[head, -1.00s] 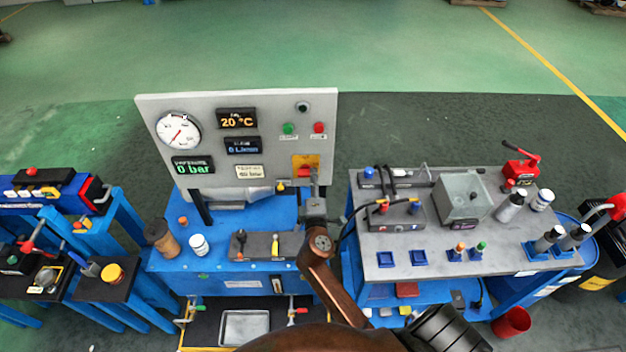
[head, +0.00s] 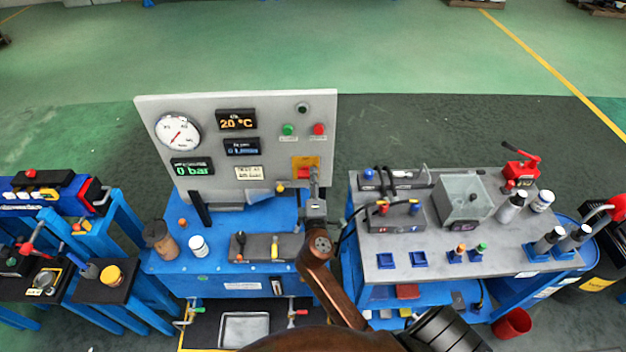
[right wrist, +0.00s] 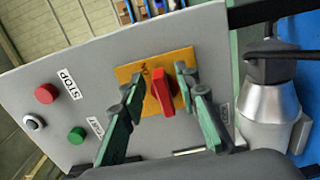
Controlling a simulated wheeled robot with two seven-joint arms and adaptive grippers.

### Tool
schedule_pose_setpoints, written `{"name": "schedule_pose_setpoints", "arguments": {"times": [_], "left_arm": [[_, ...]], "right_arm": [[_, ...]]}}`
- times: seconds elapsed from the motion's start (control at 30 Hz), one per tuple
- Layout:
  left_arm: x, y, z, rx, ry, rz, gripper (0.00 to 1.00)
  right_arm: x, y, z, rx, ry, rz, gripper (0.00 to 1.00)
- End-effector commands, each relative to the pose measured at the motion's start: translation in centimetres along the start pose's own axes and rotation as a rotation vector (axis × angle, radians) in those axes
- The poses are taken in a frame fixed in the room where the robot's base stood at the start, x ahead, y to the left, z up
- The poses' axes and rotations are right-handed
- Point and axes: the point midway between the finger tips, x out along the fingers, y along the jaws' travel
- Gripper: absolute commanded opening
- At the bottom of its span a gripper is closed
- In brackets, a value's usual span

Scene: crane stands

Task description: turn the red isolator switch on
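The red isolator switch (right wrist: 163,92) is a red knob on a yellow plate (right wrist: 128,74) on the grey panel. In the right wrist view its long side runs nearly up and down the picture, tilted a little. My right gripper (right wrist: 160,79) is open, with one green finger on each side of the knob. I cannot tell whether either finger touches it. In the head view the right gripper (head: 314,182) is at the panel's lower right, partly covering the yellow plate (head: 306,161). My left gripper is not in view.
Near the switch on the panel (head: 265,104) are a green button (head: 288,129), a red button (head: 319,128) and gauges. A silver cylinder (right wrist: 268,112) stands close by on the right in the wrist view. A grey-topped bench (head: 440,262) with several parts stands at right.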

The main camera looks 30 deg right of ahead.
Motion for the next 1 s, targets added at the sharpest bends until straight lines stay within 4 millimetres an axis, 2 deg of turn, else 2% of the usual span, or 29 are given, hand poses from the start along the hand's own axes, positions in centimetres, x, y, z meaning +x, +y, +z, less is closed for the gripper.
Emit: {"name": "schedule_pose_setpoints", "arguments": {"times": [0.17, 0.27, 0.7, 0.83, 1.0], "left_arm": [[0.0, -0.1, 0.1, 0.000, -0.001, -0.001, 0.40], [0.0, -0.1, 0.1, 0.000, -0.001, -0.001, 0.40], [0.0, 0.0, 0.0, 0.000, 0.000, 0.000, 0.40], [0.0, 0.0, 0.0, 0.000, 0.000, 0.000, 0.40], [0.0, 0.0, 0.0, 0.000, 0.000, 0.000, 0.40]], "right_arm": [[-0.5, 0.0, 0.0, 0.000, 0.000, -0.001, 0.29], [-1.7, -0.1, 0.0, -0.001, 0.000, -0.002, 0.29], [-10.2, -0.1, 0.0, 0.000, 0.000, -0.003, 0.29], [-11.5, -0.1, 0.0, 0.000, 0.000, -0.002, 0.29], [-12.0, 0.0, 0.0, 0.000, 0.000, 0.000, 0.29]]}}
